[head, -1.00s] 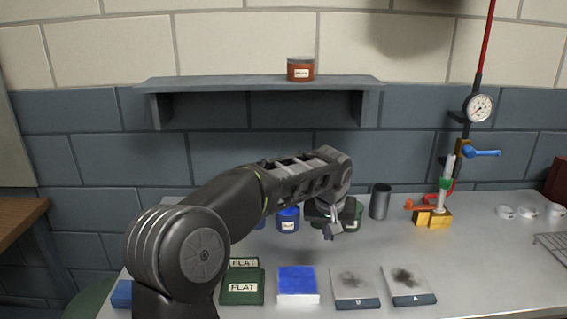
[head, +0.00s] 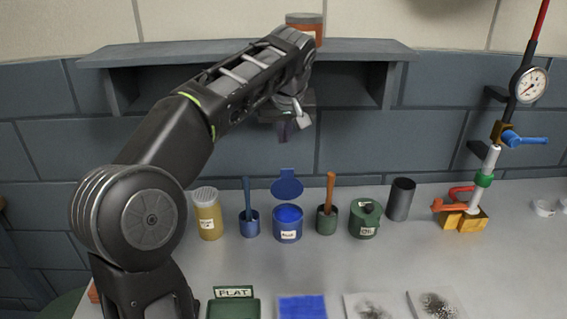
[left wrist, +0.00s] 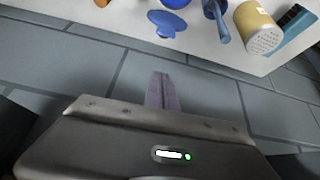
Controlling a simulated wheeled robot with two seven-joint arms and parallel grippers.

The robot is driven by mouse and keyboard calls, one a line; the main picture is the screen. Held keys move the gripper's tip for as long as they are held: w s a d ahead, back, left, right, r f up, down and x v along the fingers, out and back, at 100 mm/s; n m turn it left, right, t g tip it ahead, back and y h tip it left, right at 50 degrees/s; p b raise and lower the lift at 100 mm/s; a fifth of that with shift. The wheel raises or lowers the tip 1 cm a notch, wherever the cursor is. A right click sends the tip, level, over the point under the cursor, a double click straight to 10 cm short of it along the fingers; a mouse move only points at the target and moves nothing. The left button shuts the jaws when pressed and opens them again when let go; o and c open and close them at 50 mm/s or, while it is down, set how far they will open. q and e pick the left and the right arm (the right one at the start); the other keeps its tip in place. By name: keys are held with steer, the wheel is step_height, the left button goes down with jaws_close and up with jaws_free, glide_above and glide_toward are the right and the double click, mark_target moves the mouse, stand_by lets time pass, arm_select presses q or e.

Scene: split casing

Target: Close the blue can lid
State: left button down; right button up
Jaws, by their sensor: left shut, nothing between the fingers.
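The blue can (head: 288,230) stands upright on the bench in the middle of the head view. Its blue lid (head: 287,184) stands open, raised at the back of the can. Blue paint shows at the can's mouth. In the left wrist view the lid (left wrist: 166,22) shows near the top, with part of the can (left wrist: 174,3) at the top edge. My left gripper (head: 285,132) is up in front of the shelf, above and apart from the lid. Its fingers (left wrist: 162,80) are shut and empty. My right gripper is not in view.
A blue cup with a brush (head: 249,222) stands left of the can, and a green cup with an orange-handled brush (head: 326,220) right of it. A green can (head: 365,219) and yellow shaker (head: 207,214) stand further out. The shelf (head: 350,46) is behind my arm.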

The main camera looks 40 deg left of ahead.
mark_target(287, 182)
arm_select(q)
steer(key=x, duration=1)
steer(key=s+d, duration=0.1)
steer(key=s+d+f, duration=0.1)
steer(key=shift+s+d, duration=0.3)
steer(key=shift+s, duration=0.1)
